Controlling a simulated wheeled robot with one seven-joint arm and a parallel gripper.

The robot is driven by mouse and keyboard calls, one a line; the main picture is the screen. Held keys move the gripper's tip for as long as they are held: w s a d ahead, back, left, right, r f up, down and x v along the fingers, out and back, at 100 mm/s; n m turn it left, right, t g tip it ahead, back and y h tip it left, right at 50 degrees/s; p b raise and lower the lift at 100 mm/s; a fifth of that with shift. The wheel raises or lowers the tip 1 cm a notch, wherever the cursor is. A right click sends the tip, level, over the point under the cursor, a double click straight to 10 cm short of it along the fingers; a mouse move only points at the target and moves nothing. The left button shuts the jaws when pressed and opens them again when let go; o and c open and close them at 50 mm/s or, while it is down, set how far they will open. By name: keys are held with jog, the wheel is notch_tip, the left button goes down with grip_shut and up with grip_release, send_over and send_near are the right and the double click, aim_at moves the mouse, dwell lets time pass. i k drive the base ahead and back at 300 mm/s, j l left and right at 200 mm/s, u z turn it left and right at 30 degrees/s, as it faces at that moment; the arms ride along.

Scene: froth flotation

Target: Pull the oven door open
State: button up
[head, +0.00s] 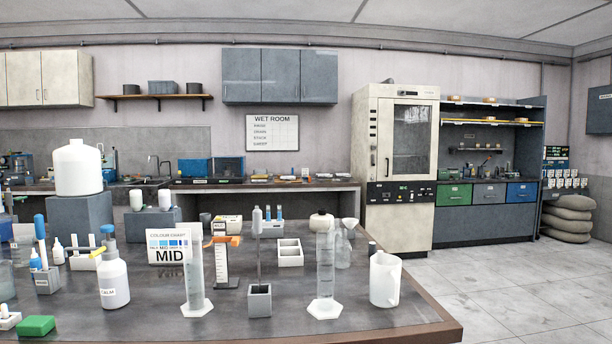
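The oven (398,225) is a tall cream cabinet against the back wall, right of the middle in the head view. Its door (410,166) has a dark glass window (411,128) and looks shut. A dark vertical handle (387,165) seems to be on the door's left side. A black control strip (402,193) runs below the door. My gripper is not in view, so its state and its distance from the door do not show.
A dark bench (400,330) with cylinders, bottles and a white jug (384,279) fills the foreground, between me and the oven. Clear tiled floor (540,285) lies to the right. Shelving with coloured drawers (488,194) adjoins the oven's right side; sacks (567,217) are stacked farther right.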

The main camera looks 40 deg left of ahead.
aim_at(385, 106)
jog(key=i+l+u, duration=0.15)
jog(key=i+l, duration=0.3)
jog(key=i, duration=0.3)
jog(key=i+l+u, duration=0.1)
jog(key=i+l, duration=0.5)
jog(key=i+j+u, duration=0.15)
jog(key=i+u, duration=0.3)
jog(key=i, duration=0.55)
jog(key=i+l+u, duration=0.25)
jog(key=i+u, duration=0.2)
jog(key=i, duration=0.5)
jog(key=i+l+u, duration=0.15)
jog(key=i+u, duration=0.3)
jog(key=i, duration=1.4)
jog(key=i+j+u, duration=0.15)
jog(key=i, duration=0.35)
jog(key=i+j+u, duration=0.15)
jog(key=i+j, duration=0.15)
jog(key=i, duration=0.25)
jog(key=i+j+u, duration=0.1)
jog(key=j, duration=0.25)
jog(key=i+j+u, duration=0.15)
jog(key=i+j, duration=0.15)
